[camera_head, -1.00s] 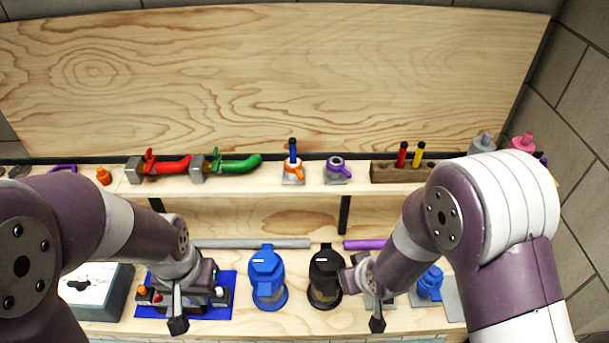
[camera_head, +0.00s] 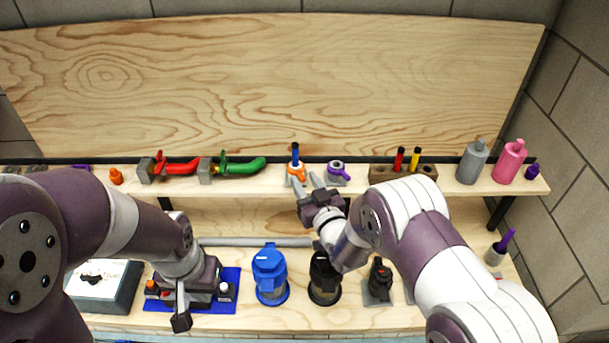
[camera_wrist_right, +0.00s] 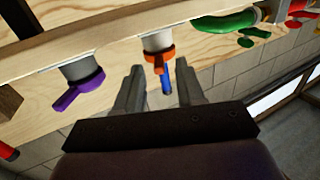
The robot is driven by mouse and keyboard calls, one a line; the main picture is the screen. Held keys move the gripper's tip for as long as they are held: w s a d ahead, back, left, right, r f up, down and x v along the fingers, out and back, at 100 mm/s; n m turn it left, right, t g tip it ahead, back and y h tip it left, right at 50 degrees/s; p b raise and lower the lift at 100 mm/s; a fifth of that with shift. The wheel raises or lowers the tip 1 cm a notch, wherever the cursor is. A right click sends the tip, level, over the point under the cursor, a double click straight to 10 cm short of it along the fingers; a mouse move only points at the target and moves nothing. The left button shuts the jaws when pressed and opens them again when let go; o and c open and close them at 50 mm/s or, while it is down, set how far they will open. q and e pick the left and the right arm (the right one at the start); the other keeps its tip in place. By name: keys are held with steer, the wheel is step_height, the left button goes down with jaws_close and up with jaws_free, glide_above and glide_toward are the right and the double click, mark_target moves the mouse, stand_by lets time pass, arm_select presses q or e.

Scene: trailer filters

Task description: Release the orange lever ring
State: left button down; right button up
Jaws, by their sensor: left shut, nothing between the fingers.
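The orange lever ring (camera_head: 296,171) sits on a grey holder on the upper shelf, with a dark-tipped blue rod (camera_head: 295,152) upright in it. In the right wrist view the orange ring (camera_wrist_right: 158,54) and its lever lie just ahead, roughly between the fingertips. My right gripper (camera_head: 308,182) is open and empty, reaching toward the shelf close to the ring. I cannot see any contact. My left gripper (camera_head: 181,320) is shut and empty, low over the lower bench at the left.
A purple lever ring (camera_head: 338,169) sits close by on the right. A green-handled tool (camera_head: 238,166) and a red-handled tool (camera_head: 178,167) are left along the shelf. Below stand a blue filter housing (camera_head: 270,273) and a black one (camera_head: 323,280). Grey and pink bottles (camera_head: 511,160) stand at far right.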

steer(key=shift+w+a, duration=0.2)
steer(key=shift+w, duration=0.3)
steer(key=shift+c, duration=0.3)
jaws_close()
steer(key=shift+d+f+b, duration=0.1)
steer(key=shift+b, duration=0.2)
steer(key=shift+w+d+f+n+g+y+b, duration=0.1)
steer(key=shift+w+d+n+g+y+b, duration=0.1)
steer(key=shift+n+g+y+b, duration=0.25)
steer(key=shift+w+d+n+g+y+b, duration=0.15)
steer(key=shift+n+y+b, duration=0.2)
steer(key=shift+y+b, duration=0.25)
steer(key=shift+d+r+n+g+y, duration=0.1)
steer(key=shift+r+n+g+y, duration=0.1)
steer(key=shift+n+g+y, duration=0.4)
